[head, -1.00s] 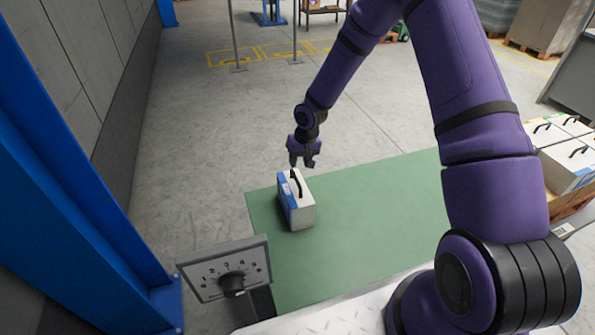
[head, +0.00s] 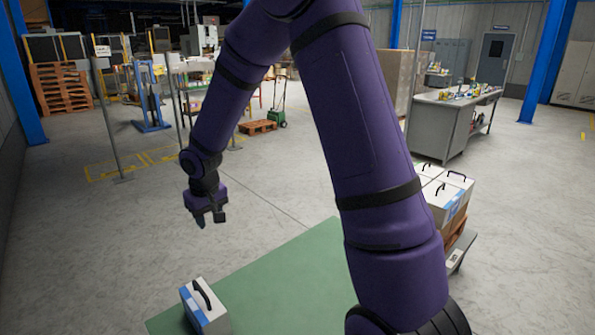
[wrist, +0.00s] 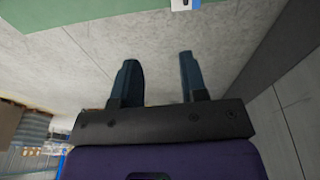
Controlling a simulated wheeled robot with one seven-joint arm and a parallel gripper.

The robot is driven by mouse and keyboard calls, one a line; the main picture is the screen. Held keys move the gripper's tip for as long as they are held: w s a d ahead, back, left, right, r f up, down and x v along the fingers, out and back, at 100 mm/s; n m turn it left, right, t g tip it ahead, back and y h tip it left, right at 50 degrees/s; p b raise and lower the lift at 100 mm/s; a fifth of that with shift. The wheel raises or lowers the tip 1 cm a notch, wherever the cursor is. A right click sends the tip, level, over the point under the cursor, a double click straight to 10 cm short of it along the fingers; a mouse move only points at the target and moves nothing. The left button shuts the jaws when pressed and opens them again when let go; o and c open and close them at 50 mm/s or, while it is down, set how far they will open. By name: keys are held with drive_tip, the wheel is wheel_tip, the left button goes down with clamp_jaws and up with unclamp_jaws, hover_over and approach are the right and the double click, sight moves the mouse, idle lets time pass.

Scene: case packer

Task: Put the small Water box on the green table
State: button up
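A small white box with a blue side and a black handle (head: 205,308) stands upright on the green table (head: 285,275), near its left end. I cannot read its label. A bit of it shows at the top edge of the wrist view (wrist: 185,4), near the table's edge. My gripper (head: 210,222) is above and beyond the box in the head view, apart from it. In the wrist view its two fingers (wrist: 158,75) are spread with only floor between them, so it is open and empty.
Several similar white boxes with handles (head: 440,190) stand on a wooden pallet (head: 458,232) at the right. A grey workbench (head: 440,125) stands farther back. Open floor (head: 90,240) lies left of the table.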

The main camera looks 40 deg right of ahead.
drive_tip(key=s+d+r+t+h, duration=0.1)
drive_tip(key=s+d+r, duration=0.1)
drive_tip(key=s+r, duration=1.4)
drive_tip(key=s+r+t, duration=0.1)
drive_tip(key=s+r, duration=0.2)
drive_tip(key=s, duration=0.5)
drive_tip(key=s+r+t+y, duration=0.1)
drive_tip(key=s+r, duration=0.3)
drive_tip(key=s, duration=0.4)
drive_tip(key=shift+s+r, duration=0.2)
drive_tip(key=shift+r, duration=0.05)
